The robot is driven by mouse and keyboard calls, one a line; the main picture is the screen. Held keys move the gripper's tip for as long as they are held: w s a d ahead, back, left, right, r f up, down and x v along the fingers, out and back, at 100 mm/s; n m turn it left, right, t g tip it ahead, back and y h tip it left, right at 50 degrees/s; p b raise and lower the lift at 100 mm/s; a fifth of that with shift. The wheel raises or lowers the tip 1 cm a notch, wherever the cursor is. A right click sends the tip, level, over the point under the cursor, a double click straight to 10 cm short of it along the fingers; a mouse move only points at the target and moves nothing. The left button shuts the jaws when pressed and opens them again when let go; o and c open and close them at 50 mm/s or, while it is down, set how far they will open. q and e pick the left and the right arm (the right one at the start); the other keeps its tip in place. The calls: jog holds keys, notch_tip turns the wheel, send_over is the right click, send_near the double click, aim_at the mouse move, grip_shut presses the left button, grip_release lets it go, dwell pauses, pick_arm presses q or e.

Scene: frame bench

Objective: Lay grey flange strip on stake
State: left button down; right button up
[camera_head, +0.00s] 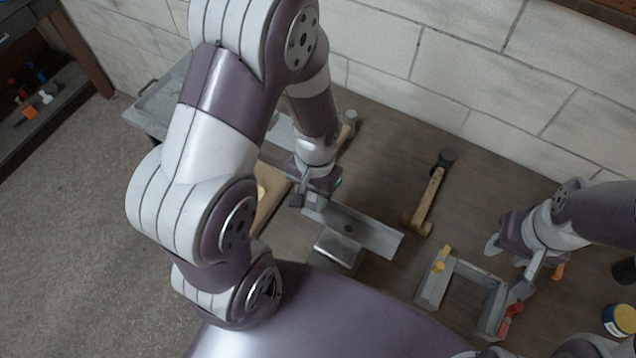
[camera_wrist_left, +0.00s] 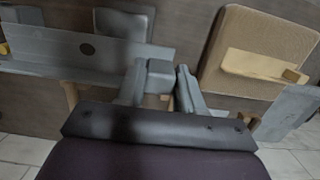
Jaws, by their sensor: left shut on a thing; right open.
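The grey flange strip (camera_head: 375,236), a long folded piece with a dark hole, is held at its left end by my left gripper (camera_head: 312,199), which is shut on it. In the left wrist view the strip (camera_wrist_left: 60,48) runs left from the gripper (camera_wrist_left: 170,72). The stake (camera_head: 338,249), a metal block with a flat top, shows just in front of the strip in the head view; it also shows beside the strip in the left wrist view (camera_wrist_left: 125,23). I cannot tell whether they touch. My right gripper (camera_head: 515,262) is open near the frame at the right.
A grey U-shaped frame (camera_head: 470,268) with yellow and red clamps lies on the bench at the right. A wooden-handled hammer (camera_head: 433,197) lies behind the strip. A tan pad (camera_wrist_left: 245,25) lies by my left gripper. A yellow-and-blue tin (camera_head: 620,318) stands at the far right.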

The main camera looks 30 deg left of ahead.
aim_at(310, 210)
pick_arm(q)
jog(key=shift+s+r, duration=0.25)
jog(key=shift+s, duration=0.85)
jog(key=shift+w, duration=0.1)
jog(key=shift+w+f+b, duration=0.25)
jog(key=shift+f+b, duration=0.1)
jog(key=shift+f, duration=0.25)
jog(key=shift+w+f+b, duration=0.25)
jog(key=shift+f+b, duration=0.1)
jog(key=shift+f, duration=0.25)
jog(key=f+b, duration=0.2)
jog(key=f, duration=0.1)
jog(key=shift+s+f+b, duration=0.2)
jog(key=shift+f+b, duration=0.1)
jog(key=shift+b, duration=0.05)
jog(key=shift+s+f+b, duration=0.1)
jog(key=shift+f+b, duration=0.2)
jog(key=shift+f, duration=0.3)
jog(key=shift+w, duration=0.2)
pick_arm(e)
jog(key=f, duration=0.2)
jog(key=s+f, duration=0.1)
jog(key=f, duration=0.1)
jog(key=shift+s+f, duration=0.1)
jog(key=shift+f, duration=0.15)
